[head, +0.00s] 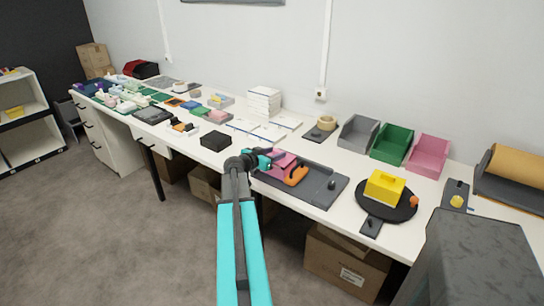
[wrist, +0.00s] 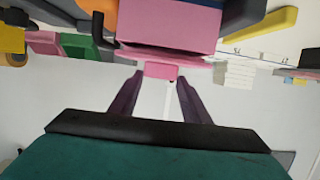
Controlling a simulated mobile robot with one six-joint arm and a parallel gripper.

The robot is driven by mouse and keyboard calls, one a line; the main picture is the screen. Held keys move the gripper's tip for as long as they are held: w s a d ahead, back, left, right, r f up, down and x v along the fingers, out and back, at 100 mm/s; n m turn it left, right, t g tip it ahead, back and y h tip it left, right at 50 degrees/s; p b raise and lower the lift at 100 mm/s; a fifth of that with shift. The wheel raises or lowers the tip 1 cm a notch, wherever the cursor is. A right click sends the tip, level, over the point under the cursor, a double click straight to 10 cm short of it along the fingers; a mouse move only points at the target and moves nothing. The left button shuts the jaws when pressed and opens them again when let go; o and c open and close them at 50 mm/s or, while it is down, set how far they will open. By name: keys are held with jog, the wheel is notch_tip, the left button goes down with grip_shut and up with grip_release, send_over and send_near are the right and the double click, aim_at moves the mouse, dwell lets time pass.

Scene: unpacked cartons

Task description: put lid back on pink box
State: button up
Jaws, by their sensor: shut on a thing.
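The pink box (head: 284,160) stands on a dark tray (head: 325,190) on the white desk, partly hidden behind my gripper in the head view. My gripper (head: 267,158) is at its left side. In the upside-down wrist view, the pink box (wrist: 172,20) fills the top middle. A thin pink lid (wrist: 130,48) lies along its near edge, slightly slanted. My gripper (wrist: 160,74) is shut on a small pink knob (wrist: 160,69) that appears to belong to this lid. I cannot tell whether the lid touches the box all round.
An orange handled thing (head: 296,176) is close beside the box on the tray. A black box (head: 216,140) is to the left. A yellow box (head: 384,187) on a round black plate and grey, green and pink open bins (head: 428,153) are to the right. White stacks (head: 264,101) stand behind.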

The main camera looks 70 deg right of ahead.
jog(key=shift+f+b, duration=0.5)
jog(key=shift+b, duration=0.15)
jog(key=o, duration=1.1)
jog(key=shift+a, duration=0.1)
jog(key=b+v, duration=0.3)
jog(key=v, duration=1)
jog(key=shift+a+r, duration=0.15)
jog(key=shift+a, duration=0.15)
jog(key=shift+w, duration=0.1)
